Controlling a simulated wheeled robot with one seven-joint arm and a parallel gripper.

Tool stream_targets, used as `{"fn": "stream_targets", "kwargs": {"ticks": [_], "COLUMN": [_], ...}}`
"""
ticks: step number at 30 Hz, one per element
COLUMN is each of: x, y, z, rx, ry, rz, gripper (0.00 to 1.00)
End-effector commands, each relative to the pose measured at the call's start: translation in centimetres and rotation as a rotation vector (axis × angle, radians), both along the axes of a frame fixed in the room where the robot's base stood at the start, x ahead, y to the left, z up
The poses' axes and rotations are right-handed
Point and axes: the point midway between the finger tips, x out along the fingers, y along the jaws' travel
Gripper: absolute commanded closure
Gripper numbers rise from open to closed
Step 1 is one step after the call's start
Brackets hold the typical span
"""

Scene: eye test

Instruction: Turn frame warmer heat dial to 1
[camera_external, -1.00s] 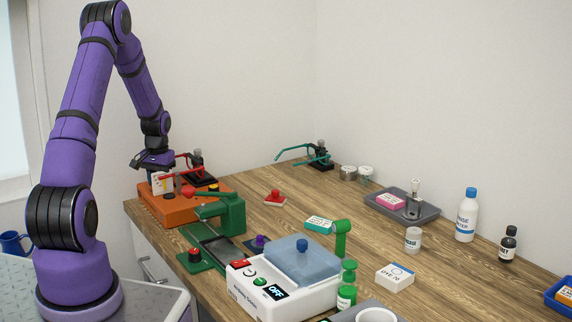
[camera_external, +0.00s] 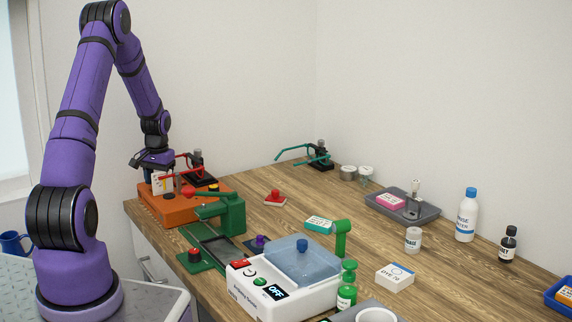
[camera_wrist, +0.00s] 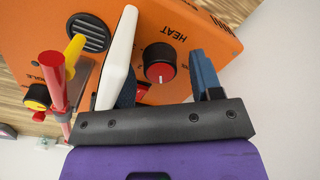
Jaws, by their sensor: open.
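The frame warmer (camera_external: 165,207) is an orange box at the far left end of the bench; its orange face (camera_wrist: 220,50) fills much of the wrist view. Its heat dial (camera_wrist: 160,62) is a round black knob with a red face and a short pale mark, beside the word HEAT. My gripper (camera_external: 150,165) is open above the warmer. In the wrist view its fingers (camera_wrist: 161,68) stand either side of the dial, with clear gaps. A white slab lies along the left finger; I cannot tell whether it belongs to it.
A second knob, yellow and black (camera_wrist: 37,97), and a red rod (camera_wrist: 52,82) stand left in the wrist view. A white card (camera_external: 161,183) and red glasses (camera_external: 181,172) are close to my gripper. A green machine (camera_external: 222,210) stands just in front of the warmer.

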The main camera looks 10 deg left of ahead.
Motion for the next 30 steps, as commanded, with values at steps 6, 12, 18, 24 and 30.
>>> {"fn": "stream_targets", "kwargs": {"ticks": [6, 12, 18, 24, 30], "x": [0.1, 0.1, 0.0, 0.0, 0.0], "y": [-0.1, -0.2, -0.3, -0.4, -0.4], "z": [3.0, 6.8, 9.6, 10.5, 10.6], "rx": [0.001, 0.0, 0.001, 0.0, 0.0], "ry": [-0.004, -0.005, -0.003, -0.001, -0.001], "rz": [0.001, 0.0, 0.0, 0.0, 0.0], "gripper": [0.41, 0.41, 0.41, 0.41, 0.41]}}
